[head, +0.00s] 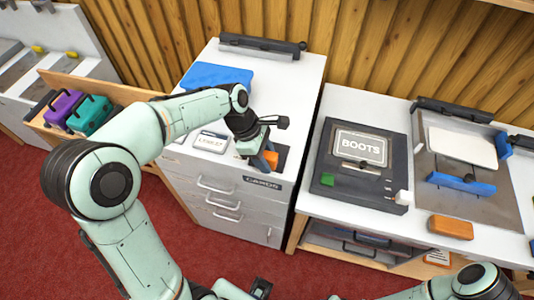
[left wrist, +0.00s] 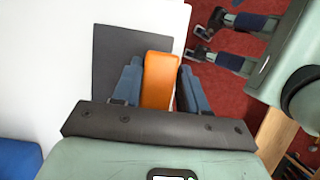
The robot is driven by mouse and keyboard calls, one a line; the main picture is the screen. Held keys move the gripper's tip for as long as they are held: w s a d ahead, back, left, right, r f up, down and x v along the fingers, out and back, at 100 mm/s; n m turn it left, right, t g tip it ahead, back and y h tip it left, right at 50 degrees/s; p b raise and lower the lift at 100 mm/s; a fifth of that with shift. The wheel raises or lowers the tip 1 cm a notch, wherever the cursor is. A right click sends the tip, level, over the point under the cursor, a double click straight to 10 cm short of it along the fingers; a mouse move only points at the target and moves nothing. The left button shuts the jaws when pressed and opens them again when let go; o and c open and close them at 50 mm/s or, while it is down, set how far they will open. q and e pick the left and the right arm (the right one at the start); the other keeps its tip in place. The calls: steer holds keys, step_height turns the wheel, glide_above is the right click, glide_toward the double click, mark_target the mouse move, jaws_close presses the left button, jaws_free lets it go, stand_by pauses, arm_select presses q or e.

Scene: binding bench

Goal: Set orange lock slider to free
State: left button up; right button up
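An orange block (head: 270,160), which looks like the lock slider, sits on a dark pad at the front corner of the white-topped cabinet, above the CARDS label. My left gripper (head: 262,158) reaches down over it. In the left wrist view the orange block (left wrist: 160,80) lies between the two blue fingers of the left gripper (left wrist: 161,72), with no clear gap on either side, so it appears shut on the block. The dark pad (left wrist: 113,55) shows beside it. Part of my right arm (head: 470,284) shows at the bottom right; its gripper is out of view.
A blue block (head: 215,77) and a white label card (head: 211,142) lie on the cabinet top. On the right bench are a dark BOOTS box (head: 330,165), a grey board with a blue bar (head: 461,183), and another orange block (head: 450,227). A crate with purple and teal cases (head: 92,115) stands left.

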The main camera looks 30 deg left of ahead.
arm_select(q)
steer(key=shift+o, duration=0.7)
steer(key=shift+s, duration=0.25)
arm_select(e)
steer(key=shift+s, duration=0.1)
arm_select(q)
steer(key=shift+w, duration=0.1)
steer(key=shift+a+r, duration=0.1)
steer(key=shift+r, duration=0.2)
steer(key=p+v, duration=0.2)
steer(key=v, duration=1.1)
arm_select(e)
steer(key=w+r, duration=0.1)
steer(key=r, duration=0.1)
steer(key=shift+w+r, duration=0.35)
arm_select(q)
steer(key=shift+f, duration=0.2)
